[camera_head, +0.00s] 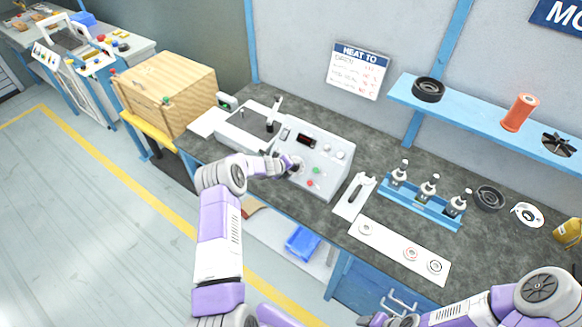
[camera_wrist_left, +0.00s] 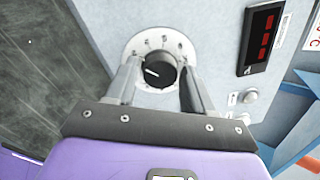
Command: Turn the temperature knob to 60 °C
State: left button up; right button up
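The black temperature knob (camera_wrist_left: 155,71) sits on a round white dial on the grey face of the heater unit (camera_head: 325,165). Its white pointer line points to the lower left in the left wrist view. My left gripper (camera_wrist_left: 157,80) has its two fingers apart on either side of the knob; whether they touch it I cannot tell. In the head view, my left gripper (camera_head: 291,165) is at the left part of the panel and hides most of the knob. A red digital display (camera_wrist_left: 263,40) is lit beside the dial, its digits unreadable. My right gripper (camera_head: 378,320) is at the bottom edge, its fingers unclear.
Green and red buttons (camera_head: 313,177) and small knobs share the panel. To the right on the bench are a white tray with a tool (camera_head: 354,195), a white mat with rings (camera_head: 398,250) and a blue bottle rack (camera_head: 420,203). A "HEAT TO" sign (camera_head: 359,70) hangs behind.

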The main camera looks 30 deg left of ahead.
pick_arm(q)
jog(key=shift+o, duration=0.9)
jog(key=b+v, duration=0.2)
jog(key=v, duration=0.5)
jog(key=shift+s+r+b, duration=0.2)
jog(key=shift+r+b, duration=0.05)
jog(key=shift+b, duration=0.05)
